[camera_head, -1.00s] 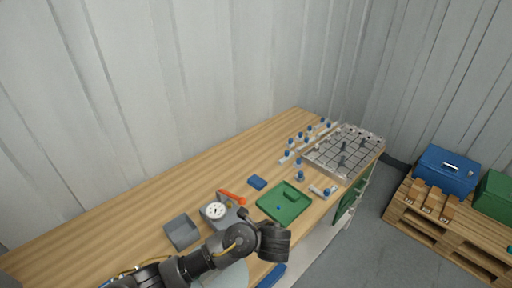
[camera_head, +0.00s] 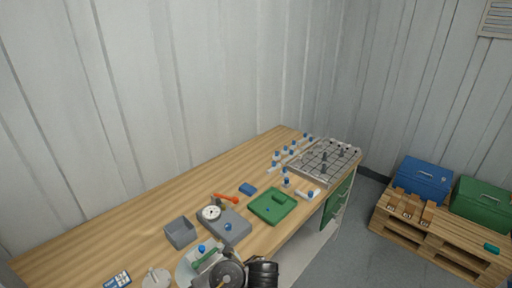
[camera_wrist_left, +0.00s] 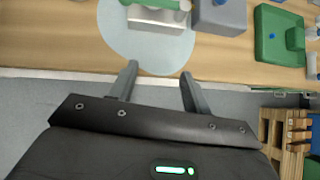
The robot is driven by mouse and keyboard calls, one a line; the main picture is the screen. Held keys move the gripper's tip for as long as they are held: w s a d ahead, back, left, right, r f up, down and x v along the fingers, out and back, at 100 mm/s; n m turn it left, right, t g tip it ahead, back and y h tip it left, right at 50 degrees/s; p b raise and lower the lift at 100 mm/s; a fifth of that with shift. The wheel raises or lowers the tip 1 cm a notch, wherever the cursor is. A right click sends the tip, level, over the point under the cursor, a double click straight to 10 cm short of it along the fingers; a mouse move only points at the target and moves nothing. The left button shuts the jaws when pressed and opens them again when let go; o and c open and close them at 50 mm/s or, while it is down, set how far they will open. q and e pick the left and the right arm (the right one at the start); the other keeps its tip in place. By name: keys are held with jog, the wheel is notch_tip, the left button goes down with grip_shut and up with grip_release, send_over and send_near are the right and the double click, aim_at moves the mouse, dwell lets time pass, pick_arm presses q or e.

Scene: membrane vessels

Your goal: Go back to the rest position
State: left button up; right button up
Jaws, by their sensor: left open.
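My left gripper (camera_wrist_left: 158,88) is open and empty in the left wrist view, its two fingers apart over the front edge of the wooden bench. In the head view my left arm (camera_head: 240,273) shows at the bottom, in front of the bench edge; its fingertips are hidden there. A round pale mat (camera_wrist_left: 145,60) lies just beyond the fingers, with a white and green fixture (camera_wrist_left: 158,20) on it. My right gripper is in neither view.
The wooden bench (camera_head: 140,222) holds a grey bin (camera_head: 181,232), a dial gauge (camera_head: 211,213), a green tray (camera_head: 272,206), blue-topped vessels (camera_head: 286,180) and a gridded rack (camera_head: 325,160). A pallet (camera_head: 440,238) with blue (camera_head: 423,179) and green boxes (camera_head: 482,202) stands right. Floor between is clear.

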pick_arm(q)
jog(key=s+a+f+n+g+h+b, duration=0.25)
jog(key=s+f+n, duration=0.25)
jog(key=f, duration=0.8)
jog(key=s+a+f+n+g+h+b, duration=0.1)
jog(key=s+f+n+g+h+b, duration=0.25)
jog(key=f, duration=1.05)
jog(key=s+a+f+n+b, duration=0.2)
jog(key=s+f+n, duration=0.4)
jog(key=f, duration=0.7)
jog(key=s+a+f+n+b, duration=0.1)
jog(key=s+a+f+n, duration=0.2)
jog(key=s, duration=0.6)
jog(key=s+a+f+n+b, duration=0.2)
jog(key=s+a+f+n, duration=0.2)
jog(key=s+a+f, duration=0.3)
jog(key=s+a+f+n+y+b, duration=0.1)
jog(key=s+a+f+n, duration=0.3)
jog(key=s, duration=0.9)
notch_tip(320, 180, down, 4)
jog(key=shift+s+a+f+b, duration=0.15)
jog(key=shift+s+a+b, duration=0.1)
jog(key=shift+a+b, duration=0.65)
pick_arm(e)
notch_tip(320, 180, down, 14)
pick_arm(q)
jog(key=shift+w, duration=0.1)
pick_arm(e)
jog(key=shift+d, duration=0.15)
